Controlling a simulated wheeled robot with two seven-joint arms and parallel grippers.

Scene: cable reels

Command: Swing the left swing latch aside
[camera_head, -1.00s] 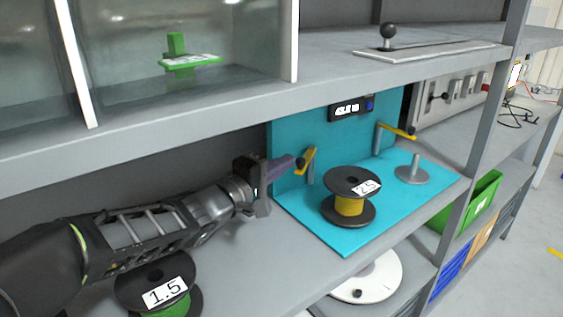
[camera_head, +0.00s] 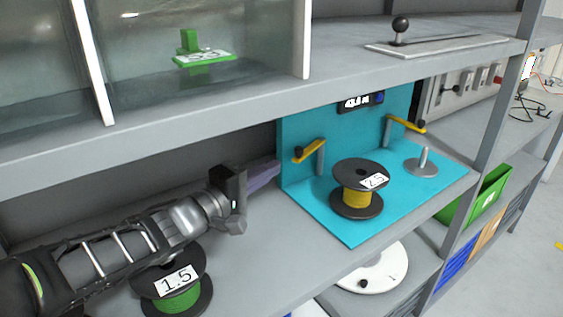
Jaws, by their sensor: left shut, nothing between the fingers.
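The left swing latch (camera_head: 309,150) is a yellow arm with a dark knob on a grey post, at the left of the teal stand (camera_head: 350,235). Its arm points left, away from the reel with the yellow cable (camera_head: 356,198). The right swing latch (camera_head: 405,124) is a similar yellow arm on a post farther back, pointing right. My left gripper (camera_head: 272,168) is shut and empty, with purple fingers just left of the stand's edge. It is apart from the left latch. My right gripper is out of view.
A black reel with green cable (camera_head: 178,298) labelled 1.5 stands beside my left arm. An empty spindle (camera_head: 424,166) on a round base is at the stand's right. The upper shelf (camera_head: 330,78) hangs over the area. A green bin (camera_head: 480,195) is at right.

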